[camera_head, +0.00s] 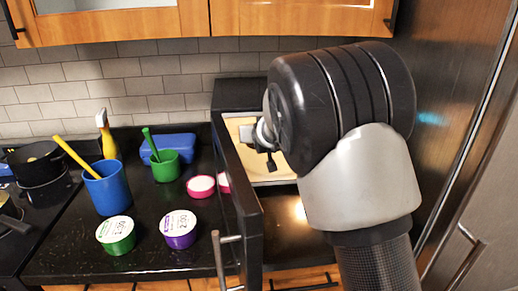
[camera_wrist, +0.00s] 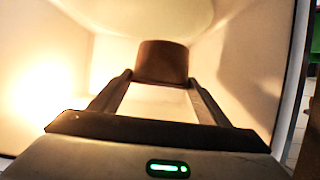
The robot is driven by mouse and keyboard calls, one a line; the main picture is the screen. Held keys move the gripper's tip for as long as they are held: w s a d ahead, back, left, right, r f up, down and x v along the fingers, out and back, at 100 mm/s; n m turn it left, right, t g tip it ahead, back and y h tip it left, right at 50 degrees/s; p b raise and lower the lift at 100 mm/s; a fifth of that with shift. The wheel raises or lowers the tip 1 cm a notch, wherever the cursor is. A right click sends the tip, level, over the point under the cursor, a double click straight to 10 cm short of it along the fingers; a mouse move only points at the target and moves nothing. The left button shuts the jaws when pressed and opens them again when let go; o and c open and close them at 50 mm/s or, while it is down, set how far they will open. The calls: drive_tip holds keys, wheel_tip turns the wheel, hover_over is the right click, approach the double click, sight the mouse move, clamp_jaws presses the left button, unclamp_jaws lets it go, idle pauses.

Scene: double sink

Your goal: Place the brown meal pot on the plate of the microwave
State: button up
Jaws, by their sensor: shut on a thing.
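The microwave (camera_head: 240,95) stands open against the back wall, and its lit inside is pale. My arm reaches into it. My gripper (camera_wrist: 160,76) is shut on the brown meal pot (camera_wrist: 162,58), which sits between the fingertips inside the microwave. In the head view the end of my gripper (camera_head: 270,158) shows in the opening, but my arm hides the pot there. A pale round shape (camera_wrist: 150,14) beyond the pot looks like the plate. I cannot tell whether the pot touches it.
The open microwave door (camera_head: 240,190) stands to the left of my arm. A blue cup (camera_head: 107,190), a green cup (camera_head: 166,166), a green-sided tub (camera_head: 116,236) and a purple-sided tub (camera_head: 179,230) are on the black counter. A steel fridge (camera_head: 450,110) is at the right.

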wheel_tip(320, 180, down, 6)
drive_tip(key=shift+s+d+f+b, duration=0.1)
drive_tip(key=shift+s+f+b, duration=0.1)
drive_tip(key=shift+b, duration=0.15)
drive_tip(key=shift+w+f, duration=0.2)
drive_tip(key=shift+w, duration=0.25)
drive_tip(key=shift+f, duration=0.1)
drive_tip(key=o, duration=1.5)
drive_tip(key=shift+s, duration=0.1)
drive_tip(key=shift+c, duration=0.2)
